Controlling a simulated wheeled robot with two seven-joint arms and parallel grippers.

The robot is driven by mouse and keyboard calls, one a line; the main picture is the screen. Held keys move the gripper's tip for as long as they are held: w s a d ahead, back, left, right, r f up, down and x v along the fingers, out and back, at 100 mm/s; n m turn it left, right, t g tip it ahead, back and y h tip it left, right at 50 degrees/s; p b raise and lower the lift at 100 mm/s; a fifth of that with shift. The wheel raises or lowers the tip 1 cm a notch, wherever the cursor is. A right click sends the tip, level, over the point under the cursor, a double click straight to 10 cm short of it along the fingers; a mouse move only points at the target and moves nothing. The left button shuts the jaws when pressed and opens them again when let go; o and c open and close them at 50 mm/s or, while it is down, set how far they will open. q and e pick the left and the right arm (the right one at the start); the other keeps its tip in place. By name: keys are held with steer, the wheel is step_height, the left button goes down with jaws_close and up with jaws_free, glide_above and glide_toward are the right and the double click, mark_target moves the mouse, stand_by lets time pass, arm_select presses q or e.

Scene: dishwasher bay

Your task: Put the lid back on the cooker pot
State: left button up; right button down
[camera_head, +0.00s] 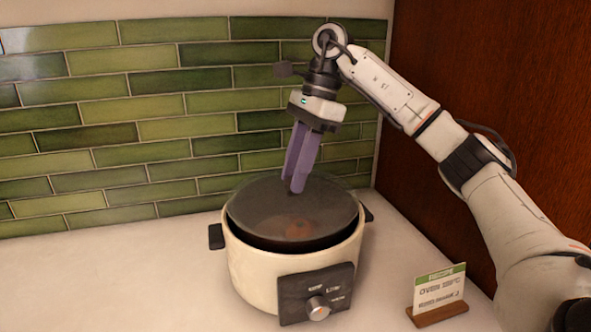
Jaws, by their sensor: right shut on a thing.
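The cooker pot (262,275) is cream-coloured with dark side handles and a dark front panel with a knob; it stands on the pale counter. Its dark, see-through lid (265,212) is over the pot's mouth and looks slightly tilted, with a dark band of the pot showing below its front edge. I cannot tell whether the lid touches the rim all round. My right gripper (296,190) comes down from above with purple fingers shut on the lid's knob, which the fingers mostly hide. My left gripper is not in view.
A small recipe card on a wooden stand (437,295) is at the right front of the counter. A green tiled wall (120,110) is behind and a dark wood panel (480,60) is on the right. The counter left of the pot (110,280) is clear.

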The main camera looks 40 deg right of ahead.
stand_by(0.8)
steer(key=c, duration=0.8)
jaws_free()
steer(key=shift+f, duration=0.1)
steer(key=shift+r, duration=3.55)
steer(key=shift+c, duration=0.4)
jaws_close()
steer(key=shift+f, duration=0.1)
